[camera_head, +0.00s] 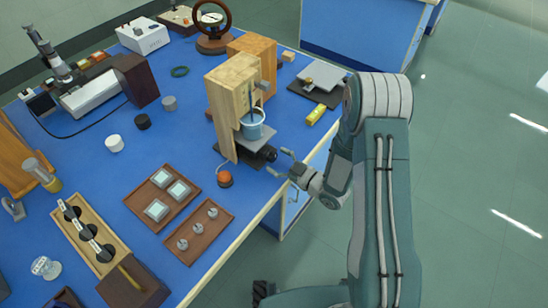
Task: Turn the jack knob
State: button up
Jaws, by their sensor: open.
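The jack (250,144) is a small dark platform beside a wooden stand (231,88), with a light-blue cup (252,124) on top. Its dark knob (268,153) sticks out at the right, toward the bench's front edge. My gripper (279,162) is open at the end of my arm, reaching in from the right. Its fingertips are at or just beside the knob; I cannot tell whether they touch it. The far side of the jack is hidden by the stand.
The blue bench (215,262) holds brown trays (198,230) with small pieces, an orange-red ball-like item (225,179) near the jack, a yellow block (316,114), a dark plate (318,90) and a microscope-like instrument (95,97). Open floor (470,190) lies to the right.

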jog(key=v, duration=1)
jog(key=shift+s+d, duration=0.25)
jog(key=shift+d, duration=0.05)
jog(key=w+a+m, duration=0.1)
jog(key=w+a, duration=0.1)
jog(key=a, duration=0.1)
jog(key=w+a+m, duration=0.2)
jog(key=w+a, duration=0.1)
jog(key=w+a+m, duration=0.1)
jog(key=w+a, duration=0.1)
jog(key=a, duration=0.1)
jog(key=shift+w+a+m, duration=0.3)
jog(key=shift+a, duration=0.05)
jog(key=c, duration=1.2)
